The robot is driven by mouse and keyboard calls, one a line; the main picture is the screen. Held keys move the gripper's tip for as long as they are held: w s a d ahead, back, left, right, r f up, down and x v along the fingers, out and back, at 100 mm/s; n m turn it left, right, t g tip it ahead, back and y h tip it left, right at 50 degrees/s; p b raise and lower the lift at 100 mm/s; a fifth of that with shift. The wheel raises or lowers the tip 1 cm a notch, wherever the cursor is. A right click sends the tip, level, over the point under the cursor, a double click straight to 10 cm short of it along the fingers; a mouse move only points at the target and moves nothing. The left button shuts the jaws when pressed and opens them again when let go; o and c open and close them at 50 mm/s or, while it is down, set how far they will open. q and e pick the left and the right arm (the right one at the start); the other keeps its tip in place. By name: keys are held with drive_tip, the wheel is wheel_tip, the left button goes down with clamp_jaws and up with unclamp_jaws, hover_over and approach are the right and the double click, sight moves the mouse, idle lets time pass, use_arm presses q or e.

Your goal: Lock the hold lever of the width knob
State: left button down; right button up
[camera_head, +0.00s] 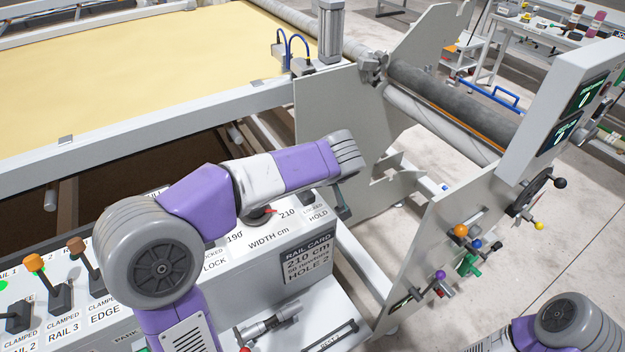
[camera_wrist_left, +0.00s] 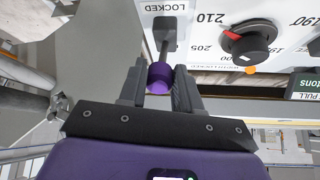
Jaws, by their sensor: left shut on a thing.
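The hold lever (camera_wrist_left: 168,38) shows in the left wrist view as a dark shaft with a purple grip (camera_wrist_left: 160,77), beside a plate marked LOCKED. My left gripper (camera_wrist_left: 158,88) is shut on the purple grip, one finger on each side. In the head view my left gripper (camera_head: 343,200) is at the right end of the panel, by the LOCKED HOLD label, and my arm hides most of the lever. The black width knob (camera_wrist_left: 250,43) has a red pointer near 210 in the left wrist view; my arm partly covers it in the head view. My right gripper is out of view.
The grey panel (camera_head: 255,262) carries a rail card (camera_head: 307,257) reading 210 cm, hole 2. Orange and brown levers (camera_head: 35,263) stand at its left. A tall side plate (camera_head: 325,110) stands behind, and a frame with coloured knobs (camera_head: 460,230) stands to the right.

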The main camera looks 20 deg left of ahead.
use_arm(q)
drive_tip(key=c, duration=0.8)
unclamp_jaws()
drive_tip(key=shift+d+f, duration=0.2)
drive_tip(key=shift+d, duration=0.05)
drive_tip(key=shift+a, duration=0.1)
drive_tip(key=shift+r, duration=0.15)
drive_tip(key=p+v, duration=0.2)
drive_tip(key=v, duration=0.5)
drive_tip(key=shift+s+r, duration=0.1)
drive_tip(key=shift+r, duration=0.05)
